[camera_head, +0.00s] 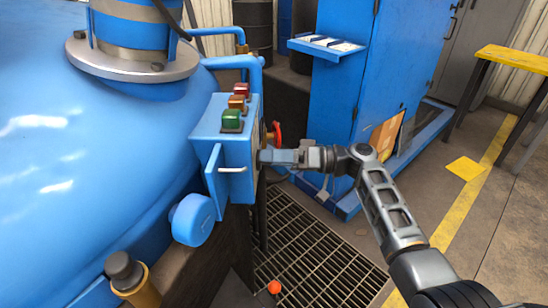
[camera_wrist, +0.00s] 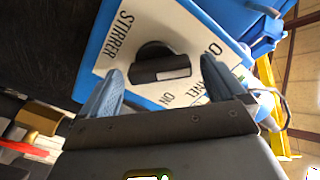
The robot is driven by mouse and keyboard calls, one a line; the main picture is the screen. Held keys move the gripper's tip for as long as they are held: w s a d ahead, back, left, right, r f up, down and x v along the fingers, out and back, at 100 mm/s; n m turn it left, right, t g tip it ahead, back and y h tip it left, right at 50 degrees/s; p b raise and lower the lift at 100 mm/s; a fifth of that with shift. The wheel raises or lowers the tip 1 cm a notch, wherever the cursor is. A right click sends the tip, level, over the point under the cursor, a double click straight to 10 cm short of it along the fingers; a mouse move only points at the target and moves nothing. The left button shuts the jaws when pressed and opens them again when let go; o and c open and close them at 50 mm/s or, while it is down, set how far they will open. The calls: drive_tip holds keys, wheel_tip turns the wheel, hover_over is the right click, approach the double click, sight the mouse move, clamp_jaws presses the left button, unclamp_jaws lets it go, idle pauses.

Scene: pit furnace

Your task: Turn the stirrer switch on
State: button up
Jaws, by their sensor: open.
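The stirrer switch (camera_wrist: 158,52) is a dark rotary knob with a raised bar, on a white plate (camera_wrist: 110,58) marked STIRRER and ON. The wrist view shows its bar lying nearly across the picture, with a pale strip along it. The plate is on the side of the blue control box (camera_head: 212,128), and the head view does not show the knob. My gripper (camera_head: 266,156) is at that side of the box. In the wrist view my gripper (camera_wrist: 161,72) is open, one finger at each end of the bar. I cannot tell whether the fingers touch it.
Green, orange and red buttons (camera_head: 238,104) top the box. A red handle (camera_head: 276,132) is just behind my gripper. The big blue vessel (camera_head: 90,170) fills the left. A blue cabinet (camera_head: 345,85) stands behind my arm. A floor grating (camera_head: 310,250) lies below.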

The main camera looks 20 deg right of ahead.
drive_tip(key=shift+c, duration=0.4)
drive_tip(key=c, duration=1)
drive_tip(key=shift+o, duration=0.2)
drive_tip(key=shift+w+d+f+m+p, duration=0.15)
drive_tip(key=shift+m+p, duration=1)
drive_tip(key=shift+m, duration=1.85)
drive_tip(key=shift+s+a+f+m+p, duration=0.1)
drive_tip(key=shift+m+p, duration=1.05)
drive_tip(key=shift+m, duration=1.85)
drive_tip(key=shift+w+d+f+m+p, duration=0.15)
drive_tip(key=shift+m+p, duration=1)
drive_tip(key=shift+m, duration=1.85)
drive_tip(key=shift+a, duration=0.1)
